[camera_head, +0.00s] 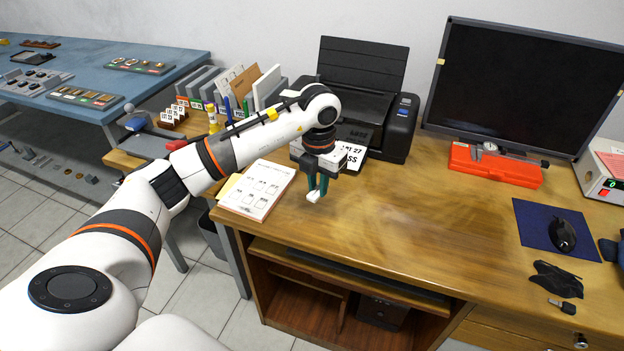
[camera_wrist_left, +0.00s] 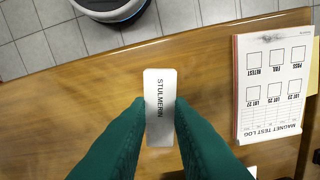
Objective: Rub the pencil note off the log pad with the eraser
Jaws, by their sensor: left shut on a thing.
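My left gripper (camera_head: 316,194) is shut on a white eraser (camera_head: 313,197) and holds it over the desk, just right of the log pad. In the left wrist view the eraser (camera_wrist_left: 158,105) sits between the green fingers and reads "STULMERN". The log pad (camera_head: 258,190) lies near the desk's left front edge. In the left wrist view the pad (camera_wrist_left: 272,82) shows printed boxes, a table and "MAGNET TEST LOG". The eraser and pad are apart. My right gripper is out of view.
A black printer (camera_head: 365,95) with a printed sheet stands behind the gripper. A red case (camera_head: 495,165) with a caliper, a monitor (camera_head: 530,85) and a mouse (camera_head: 562,234) on a blue mat are to the right. The middle of the desk (camera_head: 420,215) is clear.

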